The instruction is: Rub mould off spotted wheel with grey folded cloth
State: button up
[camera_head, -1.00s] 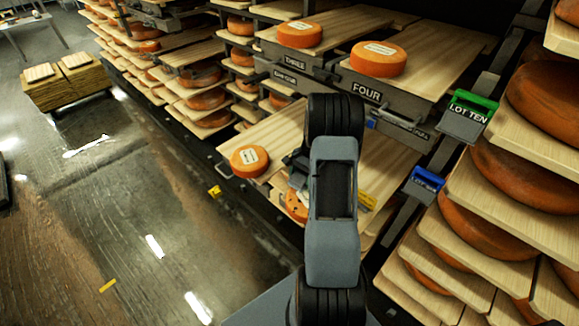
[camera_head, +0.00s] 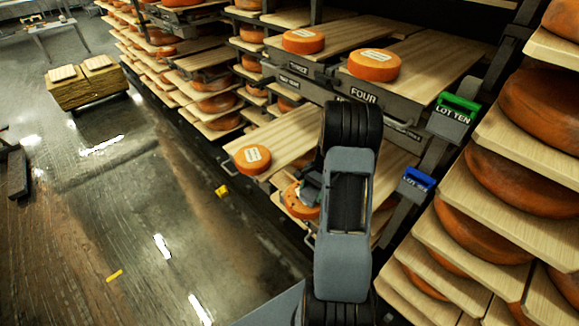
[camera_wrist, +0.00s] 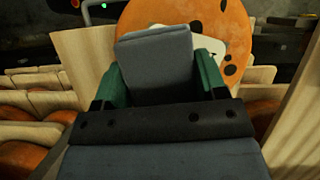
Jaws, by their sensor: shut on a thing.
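The spotted wheel (camera_head: 297,208) is orange with dark spots. It lies on a low board, partly hidden by my arm and gripper. In the wrist view the spotted wheel (camera_wrist: 236,38) fills the upper middle and right, with part of a pale label beside the cloth. The grey folded cloth (camera_wrist: 155,58) is a flat pad between the green fingers of my gripper (camera_wrist: 160,80). My gripper (camera_head: 312,186) is shut on it and is over the wheel in the head view. The cloth covers part of the wheel's face. I cannot tell whether they touch.
A plain labelled wheel (camera_head: 253,158) sits on the board to the left. Two labelled wheels stand on boards above, one over the FOUR sign (camera_head: 363,96). Racks with a green tag (camera_head: 455,108) and a blue tag (camera_head: 418,180) close the right.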

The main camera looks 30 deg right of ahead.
aim_at(310, 192)
jog(key=r, duration=0.1)
jog(key=r+p, duration=0.1)
jog(key=shift+w+r, duration=0.2)
jog(key=shift+r, duration=0.2)
jog(key=shift+s+d+r+p, duration=0.1)
jog(key=shift+d+r+p, duration=0.05)
jog(key=shift+r+p, duration=1.55)
jog(key=shift+r, duration=0.7)
